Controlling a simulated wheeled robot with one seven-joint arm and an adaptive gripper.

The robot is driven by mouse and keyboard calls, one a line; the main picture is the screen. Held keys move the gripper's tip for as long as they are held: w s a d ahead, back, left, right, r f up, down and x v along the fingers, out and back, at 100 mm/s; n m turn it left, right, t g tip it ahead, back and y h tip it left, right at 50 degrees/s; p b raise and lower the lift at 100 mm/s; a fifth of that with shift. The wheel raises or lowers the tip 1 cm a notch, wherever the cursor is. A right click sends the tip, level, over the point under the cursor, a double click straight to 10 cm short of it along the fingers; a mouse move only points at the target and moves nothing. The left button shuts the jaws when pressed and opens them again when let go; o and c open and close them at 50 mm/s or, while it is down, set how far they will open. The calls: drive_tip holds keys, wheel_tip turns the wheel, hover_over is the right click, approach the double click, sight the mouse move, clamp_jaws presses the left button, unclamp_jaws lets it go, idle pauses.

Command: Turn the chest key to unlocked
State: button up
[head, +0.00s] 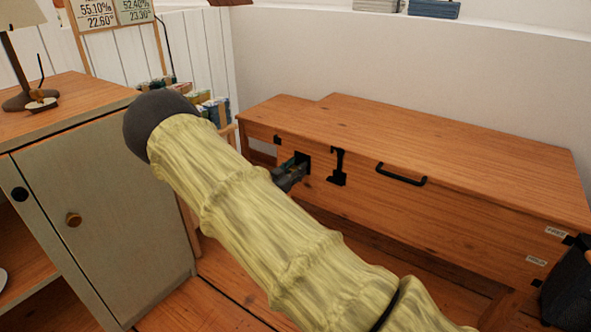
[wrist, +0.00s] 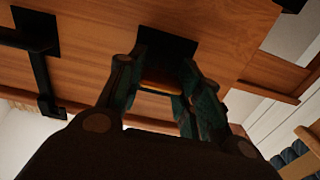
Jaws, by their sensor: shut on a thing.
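The wooden chest (head: 450,150) stands against the wall at the right of the head view. A black lock plate (head: 303,160) is on its front, left of a black latch (head: 338,167). My gripper (head: 298,168) is at this plate, mostly behind my arm in the head view. In the wrist view, my gripper's fingers (wrist: 163,88) close around a small brass-coloured key (wrist: 160,87) in front of the black plate (wrist: 165,45). The chest front (wrist: 95,70) fills much of that view. The key's turn angle is hard to tell.
A black handle (head: 402,176) sits on the chest front right of the latch. A grey-doored cabinet (head: 105,200) with a lamp (head: 25,60) stands at left. Books (head: 215,110) are behind my arm. A dark object (head: 568,290) is at the right edge.

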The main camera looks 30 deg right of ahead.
drive_tip(key=m+p, duration=0.2)
drive_tip(key=m, duration=0.1)
drive_tip(key=shift+s+r+m, duration=0.1)
drive_tip(key=shift+m, duration=0.3)
drive_tip(key=m+p, duration=0.2)
drive_tip(key=m, duration=0.2)
drive_tip(key=shift+d, duration=0.1)
drive_tip(key=m, duration=0.3)
drive_tip(key=m+p, duration=0.1)
drive_tip(key=m, duration=0.1)
drive_tip(key=shift+s+f+m, duration=0.15)
drive_tip(key=shift+f+m, duration=0.05)
drive_tip(key=shift+m, duration=0.2)
drive_tip(key=shift+f+m+p, duration=0.1)
drive_tip(key=shift+m+p, duration=0.2)
drive_tip(key=shift+m, duration=1.7)
drive_tip(key=o, duration=1)
drive_tip(key=shift+o, duration=0.2)
